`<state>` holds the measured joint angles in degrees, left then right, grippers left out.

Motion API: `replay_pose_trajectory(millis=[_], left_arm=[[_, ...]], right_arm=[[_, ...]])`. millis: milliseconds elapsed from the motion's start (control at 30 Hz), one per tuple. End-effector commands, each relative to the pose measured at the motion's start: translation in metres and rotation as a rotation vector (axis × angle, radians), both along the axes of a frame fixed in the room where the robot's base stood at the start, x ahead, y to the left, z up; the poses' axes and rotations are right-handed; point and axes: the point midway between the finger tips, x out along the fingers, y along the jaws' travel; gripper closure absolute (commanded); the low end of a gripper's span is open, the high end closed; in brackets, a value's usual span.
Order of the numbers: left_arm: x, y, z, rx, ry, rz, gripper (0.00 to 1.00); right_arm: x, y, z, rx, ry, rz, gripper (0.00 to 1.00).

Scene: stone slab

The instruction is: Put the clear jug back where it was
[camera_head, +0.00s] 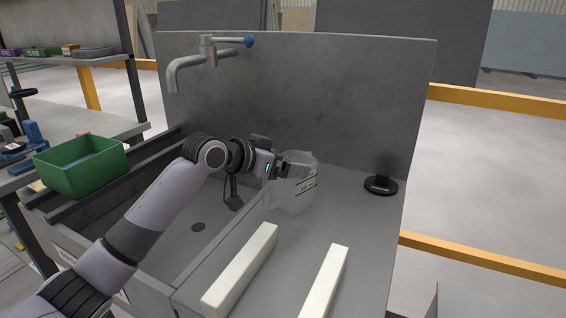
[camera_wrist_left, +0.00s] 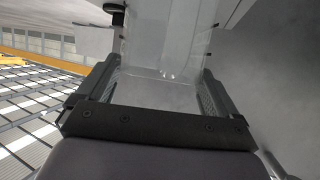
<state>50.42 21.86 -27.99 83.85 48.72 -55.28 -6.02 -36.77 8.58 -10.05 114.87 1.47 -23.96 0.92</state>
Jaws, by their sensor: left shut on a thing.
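The clear jug (camera_head: 291,193) is see-through and looks upright in the head view, over the grey slab right of the sink basin. My left gripper (camera_head: 301,176) is shut on the jug near its upper part. In the left wrist view the jug (camera_wrist_left: 165,50) fills the space between the two fingers of my left gripper (camera_wrist_left: 158,88). I cannot tell whether the jug's base touches the slab. My right gripper is in neither view.
Two white bars (camera_head: 243,270) lie on the slab in front of the jug. A black round stand (camera_head: 381,185) is to the right. A tap (camera_head: 207,62) with a blue knob is on the grey back panel. A green bin (camera_head: 81,167) sits left of the basin.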

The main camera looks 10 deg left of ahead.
Motion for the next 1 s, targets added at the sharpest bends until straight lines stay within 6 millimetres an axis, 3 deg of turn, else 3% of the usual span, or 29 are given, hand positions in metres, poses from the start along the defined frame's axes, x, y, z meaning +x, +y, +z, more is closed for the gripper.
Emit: replay_pose_trajectory(millis=[267,300,667,1000], left_arm=[[0.000,0.000,-0.001,-0.001,0.000,0.000,0.80],[0.000,0.000,-0.001,-0.001,0.001,0.000,0.00],[-0.003,0.003,0.003,-0.001,-0.001,0.000,0.00],[-0.041,0.029,0.025,0.001,-0.003,0.001,0.00]], right_arm=[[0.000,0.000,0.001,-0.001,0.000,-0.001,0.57],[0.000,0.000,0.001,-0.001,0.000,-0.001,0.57],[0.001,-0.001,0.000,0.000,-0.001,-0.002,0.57],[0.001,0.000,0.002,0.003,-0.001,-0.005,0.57]])
